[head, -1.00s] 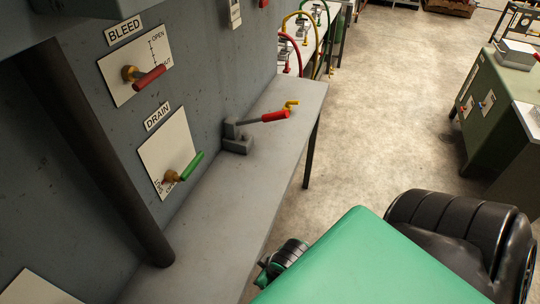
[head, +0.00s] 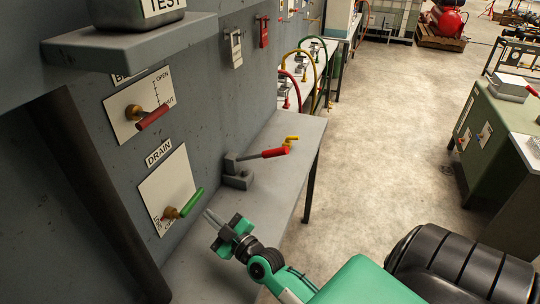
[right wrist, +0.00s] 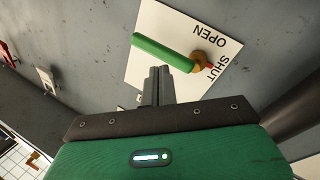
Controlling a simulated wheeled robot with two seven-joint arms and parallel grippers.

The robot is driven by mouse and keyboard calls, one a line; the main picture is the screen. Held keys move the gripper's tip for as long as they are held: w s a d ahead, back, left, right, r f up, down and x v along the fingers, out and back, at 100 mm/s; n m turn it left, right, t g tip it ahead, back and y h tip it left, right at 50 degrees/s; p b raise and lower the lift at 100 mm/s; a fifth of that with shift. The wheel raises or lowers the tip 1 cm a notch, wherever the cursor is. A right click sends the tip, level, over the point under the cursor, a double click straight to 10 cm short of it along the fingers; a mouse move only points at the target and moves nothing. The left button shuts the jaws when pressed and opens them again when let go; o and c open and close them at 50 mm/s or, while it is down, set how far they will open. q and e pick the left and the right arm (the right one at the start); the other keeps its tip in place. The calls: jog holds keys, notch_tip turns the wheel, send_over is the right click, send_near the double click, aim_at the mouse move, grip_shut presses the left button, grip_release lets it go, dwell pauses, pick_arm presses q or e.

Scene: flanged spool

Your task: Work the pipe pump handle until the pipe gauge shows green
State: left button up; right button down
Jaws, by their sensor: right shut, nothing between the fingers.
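The pump (head: 238,176) is a grey block on the bench, with a lever ending in a red grip (head: 272,153) that points right and slightly up. My right gripper (head: 208,214) is shut and empty. It is in front of the panel, just below the green drain handle (head: 191,203) and nearer than the pump. In the right wrist view, its closed fingers (right wrist: 158,72) point at the plate just below the green handle (right wrist: 160,50); I cannot tell whether they touch. No pipe gauge face is visible. My left gripper is out of view.
The red bleed handle (head: 152,117) sits on the wall panel above the drain plate. A ledge (head: 130,38) juts out at upper left, bearing a box marked TEST. A dark post (head: 85,190) stands at left.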

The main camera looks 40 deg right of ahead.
jog(key=w+d+r+m+g+h, duration=0.1)
jog(key=d+r+m+g+h, duration=0.2)
jog(key=d+m+h, duration=0.7)
jog(key=d+h, duration=0.8)
jog(key=h, duration=0.2)
jog(key=shift+w+r+m, duration=0.15)
jog(key=shift+w+m, duration=0.05)
jog(key=shift+m, duration=0.2)
notch_tip(320, 180, up, 5)
jog(key=p, duration=0.3)
send_over(262, 155)
jog(key=s, duration=0.2)
jog(key=f, duration=0.1)
jog(key=s+f, duration=0.1)
jog(key=f, duration=0.2)
jog(key=shift+s+d, duration=0.1)
jog(key=shift+s, duration=0.3)
